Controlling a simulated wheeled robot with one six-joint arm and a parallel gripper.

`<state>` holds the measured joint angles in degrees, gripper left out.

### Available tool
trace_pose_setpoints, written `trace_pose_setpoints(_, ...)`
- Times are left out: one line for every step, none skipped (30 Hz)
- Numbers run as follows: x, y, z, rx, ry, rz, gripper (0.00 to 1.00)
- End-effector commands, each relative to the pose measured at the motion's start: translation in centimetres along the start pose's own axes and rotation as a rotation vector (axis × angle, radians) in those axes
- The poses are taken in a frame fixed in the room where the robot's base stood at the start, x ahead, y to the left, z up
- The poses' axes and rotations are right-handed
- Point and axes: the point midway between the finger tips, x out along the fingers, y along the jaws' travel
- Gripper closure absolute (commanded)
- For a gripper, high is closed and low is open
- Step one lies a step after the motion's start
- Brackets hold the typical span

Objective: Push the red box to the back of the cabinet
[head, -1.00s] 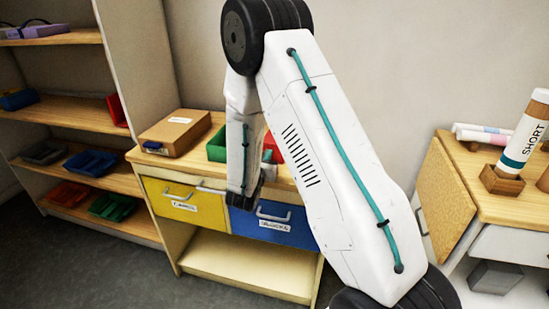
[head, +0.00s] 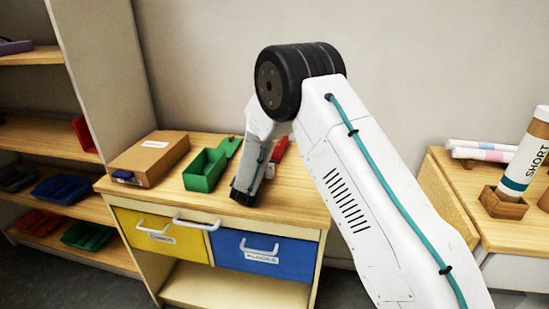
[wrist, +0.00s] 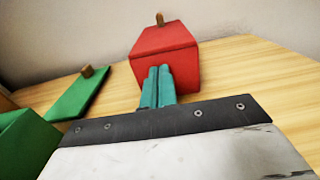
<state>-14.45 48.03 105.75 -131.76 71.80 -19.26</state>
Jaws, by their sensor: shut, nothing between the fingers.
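The red box (wrist: 165,42) stands on the wooden cabinet top, its near face toward me, with a small brown knob on top. In the head view the red box (head: 280,147) is mostly hidden behind my arm. My gripper (wrist: 158,72) is shut and empty. Its teal fingertips overlap the lower part of the box's near face in the wrist view; I cannot tell whether they touch it. In the head view my wrist is over the cabinet top (head: 290,198), and the fingers cannot be made out.
A green open box (head: 205,172) and its green lid (wrist: 78,97) are left of the red box. A brown carton (head: 150,158) is farther left. A yellow drawer (head: 160,237) and a blue drawer (head: 265,255) are below. The wall rises behind. Bare wood lies right of the red box.

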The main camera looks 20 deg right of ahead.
Motion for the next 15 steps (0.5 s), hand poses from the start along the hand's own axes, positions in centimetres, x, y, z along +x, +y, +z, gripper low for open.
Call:
trace_pose_setpoints(0.0,-0.1,0.0,0.000,0.000,-0.001,1.00)
trace_pose_setpoints(0.1,-0.1,0.0,0.000,0.000,-0.001,1.00)
trace_pose_setpoints(0.1,-0.1,0.0,0.000,0.000,-0.002,1.00)
trace_pose_setpoints(0.1,-0.2,0.0,0.000,0.000,-0.002,1.00)
trace_pose_setpoints(0.1,-0.2,0.0,0.000,0.000,-0.002,1.00)
trace_pose_setpoints(0.1,-0.2,0.0,0.000,0.000,-0.002,1.00)
trace_pose_setpoints(0.0,-0.2,0.0,0.000,0.000,-0.002,1.00)
trace_pose_setpoints(-0.1,-0.1,0.0,0.000,0.000,-0.002,1.00)
trace_pose_setpoints(-0.3,-0.1,0.0,0.000,0.000,-0.001,1.00)
trace_pose_setpoints(-0.6,0.0,0.0,0.000,-0.001,0.000,1.00)
trace_pose_setpoints(-0.9,0.2,0.1,0.000,-0.001,0.001,1.00)
trace_pose_setpoints(-1.4,0.3,0.1,0.000,-0.001,0.002,1.00)
trace_pose_setpoints(-1.9,0.4,0.0,-0.001,0.000,0.003,1.00)
trace_pose_setpoints(-2.4,0.6,0.0,-0.001,0.001,0.004,1.00)
trace_pose_setpoints(-3.1,0.9,0.0,-0.001,0.001,0.008,1.00)
